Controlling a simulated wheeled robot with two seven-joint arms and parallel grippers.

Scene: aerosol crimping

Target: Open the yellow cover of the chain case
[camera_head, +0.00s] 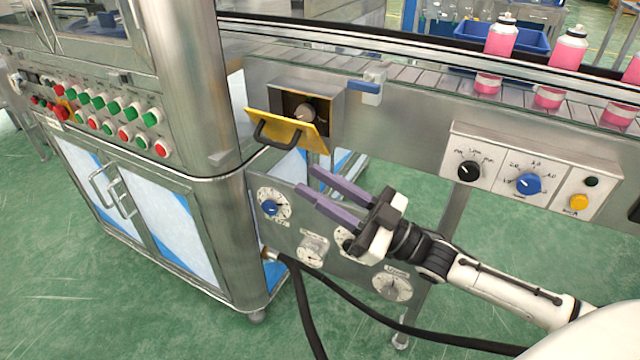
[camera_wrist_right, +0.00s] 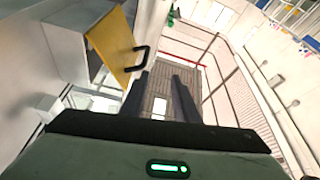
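The yellow cover (camera_head: 287,131) of the chain case is tilted outward at the front of a small metal box (camera_head: 335,101) on the conveyor's side. A black handle (camera_head: 277,135) is fixed to the cover's outer face. My right gripper (camera_head: 319,182) is open and empty, below and right of the cover, apart from it. In the right wrist view the cover (camera_wrist_right: 112,42) and its handle (camera_wrist_right: 138,59) are to the upper left of the open fingers (camera_wrist_right: 162,88). My left gripper is not in view.
A control cabinet (camera_head: 225,190) with several buttons stands at left. A panel with dials (camera_head: 312,250) lies below and behind my right gripper. A knob panel (camera_head: 530,180) is to the right. Pink bottles (camera_head: 549,90) stand on the conveyor. A black hose (camera_head: 305,310) hangs below.

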